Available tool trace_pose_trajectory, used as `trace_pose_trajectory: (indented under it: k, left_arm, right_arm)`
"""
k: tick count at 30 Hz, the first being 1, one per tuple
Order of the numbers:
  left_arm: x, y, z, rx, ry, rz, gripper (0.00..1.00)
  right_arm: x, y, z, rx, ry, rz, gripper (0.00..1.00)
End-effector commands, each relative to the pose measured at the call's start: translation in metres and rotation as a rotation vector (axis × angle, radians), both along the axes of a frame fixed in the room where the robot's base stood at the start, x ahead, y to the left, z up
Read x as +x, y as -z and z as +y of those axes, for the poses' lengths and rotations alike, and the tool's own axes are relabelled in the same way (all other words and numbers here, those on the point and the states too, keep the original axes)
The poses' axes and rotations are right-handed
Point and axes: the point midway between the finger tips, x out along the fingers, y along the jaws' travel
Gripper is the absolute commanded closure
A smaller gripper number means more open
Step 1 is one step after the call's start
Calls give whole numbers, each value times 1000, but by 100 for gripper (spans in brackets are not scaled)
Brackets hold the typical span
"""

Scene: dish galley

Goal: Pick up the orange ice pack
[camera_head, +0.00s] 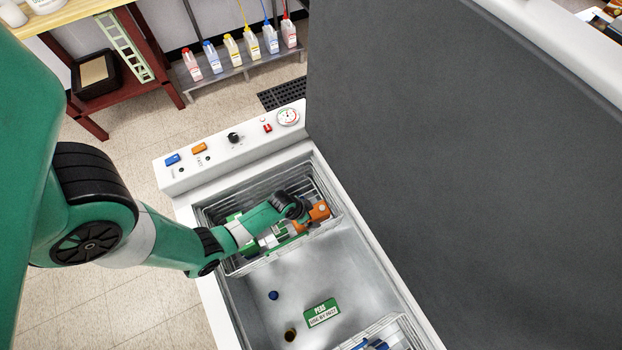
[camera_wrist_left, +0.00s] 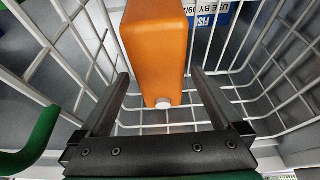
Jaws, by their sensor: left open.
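The orange ice pack (camera_wrist_left: 157,45) stands in a white wire basket (camera_wrist_left: 236,95), its small white cap at the near end in the left wrist view. It also shows in the head view (camera_head: 320,211), partly hidden by my arm. My left gripper (camera_wrist_left: 160,76) is open, with one finger on each side of the pack's cap end. Gaps show between both fingers and the pack. In the head view the left gripper (camera_head: 306,216) is down inside the basket, largely hidden by its own wrist. My right gripper is not in view.
The basket hangs in an open chest freezer (camera_head: 263,140) with a large raised dark lid (camera_head: 460,150). A green peas pack (camera_head: 321,312), a blue round item (camera_head: 273,295) and a dark round item (camera_head: 290,334) lie on the freezer floor. Another wire basket (camera_head: 398,322) is at the bottom.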

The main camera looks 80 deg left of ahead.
Motion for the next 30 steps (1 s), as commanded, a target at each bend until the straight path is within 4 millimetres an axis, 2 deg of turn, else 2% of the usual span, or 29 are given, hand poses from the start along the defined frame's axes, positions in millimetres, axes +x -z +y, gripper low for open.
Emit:
trace_pose_trajectory:
  k: [2, 9, 25, 26, 30]
  left_arm:
    - [3, 10, 1, 0, 0, 1, 0]
    - [4, 9, 1, 0, 0, -1, 2]
    - [4, 9, 1, 0, 0, 0, 97]
    - [4, 9, 1, 0, 0, 0, 100]
    - [4, 8, 1, 1, 0, -2, 100]
  right_arm:
    - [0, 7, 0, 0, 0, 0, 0]
    - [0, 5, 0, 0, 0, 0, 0]
    - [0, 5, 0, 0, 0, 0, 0]
    - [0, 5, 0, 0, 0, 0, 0]
    - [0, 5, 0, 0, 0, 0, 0]
